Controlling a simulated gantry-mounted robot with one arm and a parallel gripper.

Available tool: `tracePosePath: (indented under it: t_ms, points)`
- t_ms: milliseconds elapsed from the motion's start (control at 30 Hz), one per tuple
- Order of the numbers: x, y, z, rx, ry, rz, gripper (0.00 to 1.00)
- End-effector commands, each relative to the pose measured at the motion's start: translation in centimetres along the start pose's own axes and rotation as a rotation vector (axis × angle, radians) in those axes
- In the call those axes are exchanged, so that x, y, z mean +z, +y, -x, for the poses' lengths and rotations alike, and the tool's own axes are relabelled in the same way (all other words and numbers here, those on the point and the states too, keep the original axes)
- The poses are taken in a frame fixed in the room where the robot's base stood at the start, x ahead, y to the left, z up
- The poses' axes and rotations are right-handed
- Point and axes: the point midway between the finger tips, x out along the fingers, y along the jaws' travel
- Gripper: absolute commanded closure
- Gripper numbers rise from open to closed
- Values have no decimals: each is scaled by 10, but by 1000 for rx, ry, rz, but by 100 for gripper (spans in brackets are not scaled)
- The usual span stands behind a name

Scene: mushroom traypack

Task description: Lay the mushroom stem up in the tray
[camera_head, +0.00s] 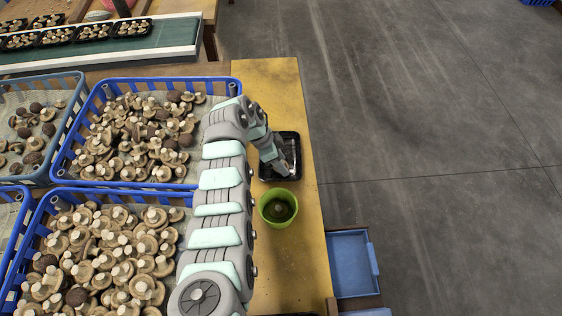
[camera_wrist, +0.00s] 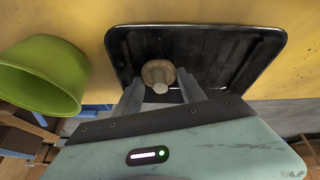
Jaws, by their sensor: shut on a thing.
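The black tray (camera_head: 293,140) lies on the yellow table, and my gripper (camera_head: 284,168) reaches down over it. In the wrist view the tray (camera_wrist: 225,55) is bare apart from the mushroom in front of it. The brown mushroom (camera_wrist: 157,68) sits between the fingertips of my gripper (camera_wrist: 160,85), which is shut on it. Its pale stem points toward the wrist camera and its cap faces the tray. I cannot tell whether the cap touches the tray floor. In the head view the gripper hides most of the mushroom.
A green bowl (camera_head: 265,212) with a dark round thing inside stands just in front of the tray; it also shows in the wrist view (camera_wrist: 45,75). Blue crates (camera_head: 112,82) full of mushrooms stand at left. Packed trays (camera_head: 92,33) sit on a green conveyor (camera_head: 160,45) at the back.

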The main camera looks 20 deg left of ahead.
Motion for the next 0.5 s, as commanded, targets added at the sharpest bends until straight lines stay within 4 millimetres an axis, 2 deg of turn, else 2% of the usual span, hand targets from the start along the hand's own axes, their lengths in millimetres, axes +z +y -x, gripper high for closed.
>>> tracePosePath:
  t_ms: [100, 133, 433, 500]
  points:
    - [1, 0, -3, 0, 0, 0, 72]
    - [1, 0, -3, 0, 0, 0, 52]
    - [1, 0, -2, 0, 0, 0, 28]
    - [1, 0, -2, 0, 0, 0, 28]
